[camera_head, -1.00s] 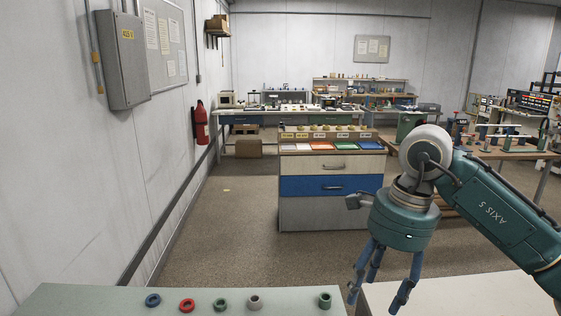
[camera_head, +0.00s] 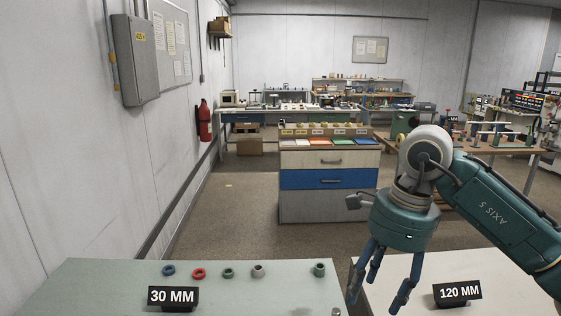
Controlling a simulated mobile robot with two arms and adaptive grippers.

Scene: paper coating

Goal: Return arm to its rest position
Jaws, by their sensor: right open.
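My right arm comes in from the right, and its teal gripper (camera_head: 380,292) hangs with its fingers pointing down. The fingers are spread open with nothing between them. My left arm and gripper are not in view.
Several rings lie on the green-grey table, among them a blue ring (camera_head: 168,270) and a red ring (camera_head: 198,273), behind a "30 MM" sign (camera_head: 173,297). A "120 MM" sign (camera_head: 457,292) stands on the white table. A drawer cabinet (camera_head: 328,206) stands beyond, with open floor to its left.

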